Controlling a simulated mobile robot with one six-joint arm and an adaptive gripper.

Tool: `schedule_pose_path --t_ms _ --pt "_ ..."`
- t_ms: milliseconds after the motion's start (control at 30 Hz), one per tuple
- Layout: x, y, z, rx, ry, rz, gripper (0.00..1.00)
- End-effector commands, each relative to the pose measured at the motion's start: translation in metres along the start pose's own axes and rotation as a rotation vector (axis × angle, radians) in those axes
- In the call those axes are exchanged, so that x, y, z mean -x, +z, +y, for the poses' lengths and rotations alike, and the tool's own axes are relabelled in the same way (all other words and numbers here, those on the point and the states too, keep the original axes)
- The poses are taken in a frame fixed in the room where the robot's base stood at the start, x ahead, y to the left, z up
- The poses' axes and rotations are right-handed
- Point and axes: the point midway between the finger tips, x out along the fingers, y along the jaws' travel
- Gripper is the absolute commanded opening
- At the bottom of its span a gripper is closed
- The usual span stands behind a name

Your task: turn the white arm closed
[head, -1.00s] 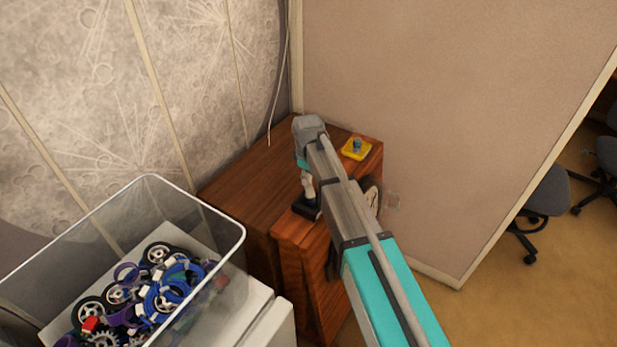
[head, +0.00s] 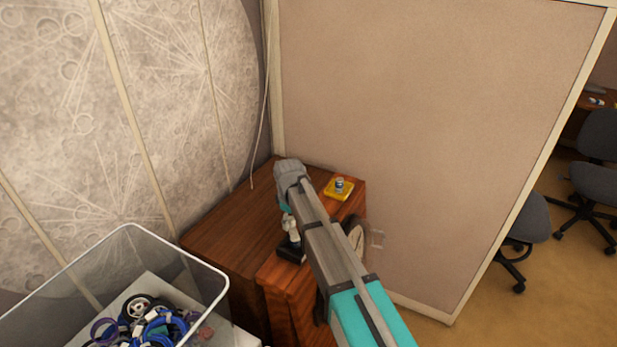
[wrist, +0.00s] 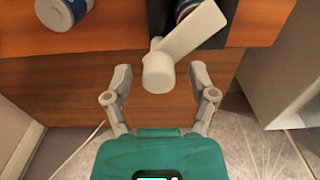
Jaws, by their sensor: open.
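The white arm (wrist: 192,32) shows in the wrist view as a flat bar with a rounded end, slanting up to the right over a dark base with a blue part. In the head view a small white piece on a black base (head: 291,248) stands at the cabinet's front edge, partly behind my arm. My gripper (wrist: 161,76) is open in the wrist view, its two fingers on either side of the rounded end. I cannot tell whether the fingers touch it.
A wooden cabinet (head: 225,225) stands against the walls. On it sit a yellow pad with a small can (head: 339,185). A blue and white can (wrist: 64,10) shows at the wrist view's upper left. A clear bin (head: 220,290) of wheels and parts is at lower left. Chairs are right.

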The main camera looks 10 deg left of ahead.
Motion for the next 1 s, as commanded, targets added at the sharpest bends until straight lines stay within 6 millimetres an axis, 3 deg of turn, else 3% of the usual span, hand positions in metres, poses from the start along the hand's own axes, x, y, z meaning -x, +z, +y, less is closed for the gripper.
schedule_pose_path --t_ms 267,467,733,1000 --pt "0.0 0.015 0.002 -0.038 0.001 0.0 0.73" --pt "0.0 0.059 0.006 -0.161 0.001 0.0 0.73" --pt "0.0 0.162 0.007 -0.47 0.001 0.0 0.73" --pt "0.0 0.267 -0.01 -0.818 0.001 -0.001 0.73"
